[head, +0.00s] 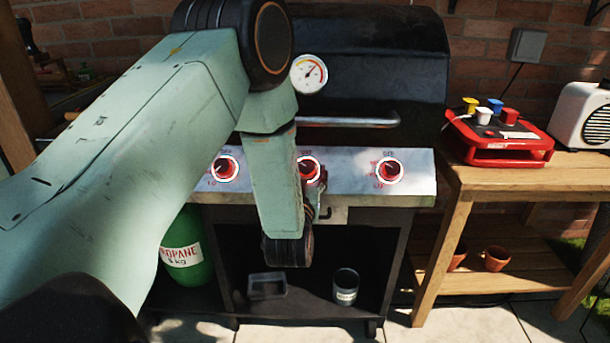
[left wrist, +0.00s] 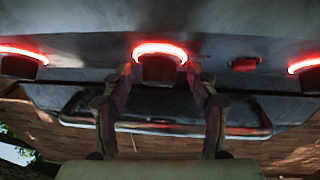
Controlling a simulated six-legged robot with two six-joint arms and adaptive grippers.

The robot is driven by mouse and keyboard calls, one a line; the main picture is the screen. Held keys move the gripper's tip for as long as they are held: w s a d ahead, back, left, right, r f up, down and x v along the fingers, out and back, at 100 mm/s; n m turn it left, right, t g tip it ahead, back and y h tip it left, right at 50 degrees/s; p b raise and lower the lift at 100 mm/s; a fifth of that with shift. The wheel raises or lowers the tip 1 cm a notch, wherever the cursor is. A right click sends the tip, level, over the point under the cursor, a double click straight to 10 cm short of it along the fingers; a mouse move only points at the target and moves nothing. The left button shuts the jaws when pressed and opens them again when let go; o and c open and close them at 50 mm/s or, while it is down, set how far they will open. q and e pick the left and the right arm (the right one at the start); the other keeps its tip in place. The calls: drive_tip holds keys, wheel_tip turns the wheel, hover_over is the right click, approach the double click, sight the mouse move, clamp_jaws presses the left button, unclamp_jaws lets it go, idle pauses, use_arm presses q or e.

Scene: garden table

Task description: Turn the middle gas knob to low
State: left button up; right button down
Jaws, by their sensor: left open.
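The middle gas knob (head: 309,167) is red with a pale ring, on the grill's silver front panel (head: 348,182). My left gripper (head: 321,188) is at this knob, partly hidden behind my own forearm. In the left wrist view the middle knob (left wrist: 158,68) is dark with a glowing red rim. The open fingers of my left gripper (left wrist: 160,76) stand on either side of it, with a small gap showing at each side. The knob's pointer direction is too small to read. My right gripper is in neither view.
The left knob (head: 225,168) and right knob (head: 389,170) flank the middle one. A grill handle (head: 350,121) and lid gauge (head: 309,74) are above. A green propane bottle (head: 184,247) stands below left. A wooden side table (head: 520,178) at right holds a red box (head: 497,141).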

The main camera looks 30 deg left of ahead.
use_arm(q)
drive_tip(key=shift+c, duration=0.5)
drive_tip(key=c, duration=1.1)
drive_tip(key=shift+o, duration=0.2)
